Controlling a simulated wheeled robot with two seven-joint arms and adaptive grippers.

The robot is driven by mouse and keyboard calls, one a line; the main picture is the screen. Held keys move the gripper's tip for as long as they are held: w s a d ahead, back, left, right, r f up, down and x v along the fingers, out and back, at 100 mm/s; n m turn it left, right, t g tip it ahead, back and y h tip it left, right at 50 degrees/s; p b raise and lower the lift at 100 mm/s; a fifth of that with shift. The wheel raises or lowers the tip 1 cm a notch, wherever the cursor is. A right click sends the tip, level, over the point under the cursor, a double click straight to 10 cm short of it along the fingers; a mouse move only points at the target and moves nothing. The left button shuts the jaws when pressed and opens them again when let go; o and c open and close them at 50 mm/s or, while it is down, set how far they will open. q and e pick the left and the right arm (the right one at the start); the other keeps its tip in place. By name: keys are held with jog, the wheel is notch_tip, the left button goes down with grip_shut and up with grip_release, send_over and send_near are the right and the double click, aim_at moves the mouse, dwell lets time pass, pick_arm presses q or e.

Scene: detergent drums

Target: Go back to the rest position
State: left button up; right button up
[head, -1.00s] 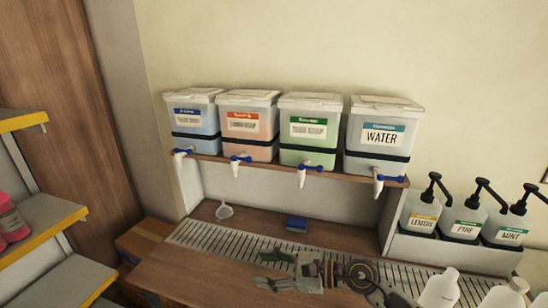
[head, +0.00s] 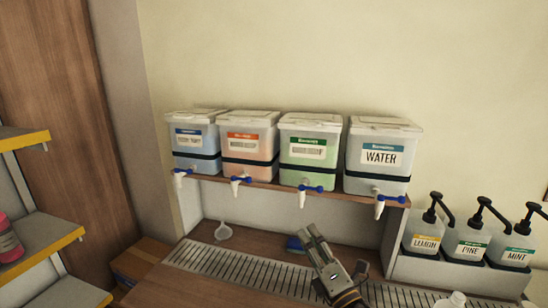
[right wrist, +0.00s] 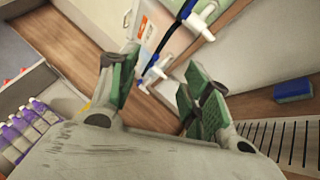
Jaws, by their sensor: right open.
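My right gripper (head: 318,232) is over the slotted drain grate in front of the drum shelf, its fingers pointing up and back. In the right wrist view its green-padded fingers (right wrist: 160,85) are spread apart, with nothing between them. The blue drum (head: 194,140), orange drum (head: 247,145), green drum (head: 307,150) and water drum (head: 381,157) stand in a row on the shelf, each with a white and blue tap. My left gripper is in neither view.
Lemon, pine and mint pump bottles (head: 471,236) stand at right. A yellow-edged rack (head: 40,246) is at left. The drain grate (head: 220,262) is bare left of the gripper.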

jog(key=s+d+f+m+g+h, duration=0.4)
jog(key=d+f+m+g+h, duration=0.2)
jog(key=d+f+m+h, duration=0.75)
jog(key=s+f+m+g+y, duration=0.5)
jog(key=s+f+m+g, duration=0.65)
jog(key=s, duration=0.75)
notch_tip(320, 180, down, 35)
jog(key=s, duration=0.2)
jog(key=s+d+f, duration=0.3)
jog(key=s+f, duration=0.7)
jog(key=s+d+f, duration=0.3)
jog(key=s+f, duration=0.7)
jog(key=s, duration=0.1)
jog(key=shift+s+f+g, duration=0.25)
jog(key=shift+s+g, duration=0.05)
jog(key=shift+g, duration=0.15)
